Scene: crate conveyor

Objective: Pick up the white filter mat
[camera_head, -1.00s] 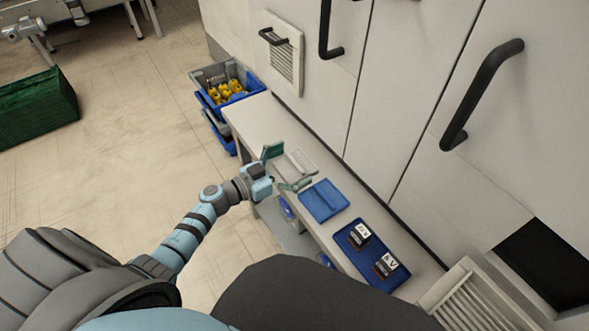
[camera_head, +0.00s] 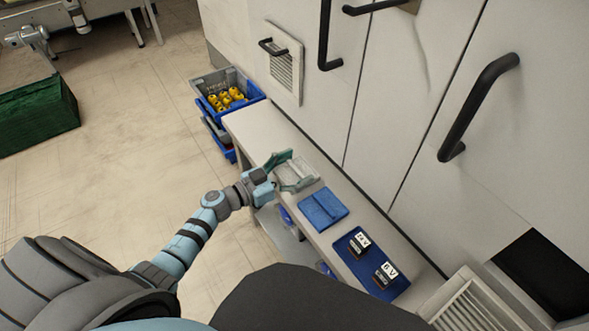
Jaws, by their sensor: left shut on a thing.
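The white filter mat (camera_head: 297,172) is a pale, flat, ridged piece on the narrow white bench, left of a blue mat. My left gripper (camera_head: 284,172) has its green fingers at the mat's near side, shut on it. One finger shows along the mat's far-left edge and the other along its lower right side. I cannot tell whether the mat is clear of the bench top. My right gripper is not in view.
A blue mat (camera_head: 322,208) and a blue tray (camera_head: 385,284) with two dark labelled blocks lie along the bench (camera_head: 262,122). Stacked crates (camera_head: 246,89) with yellow parts stand at its far end. Cabinets with black handles (camera_head: 478,108) rise behind.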

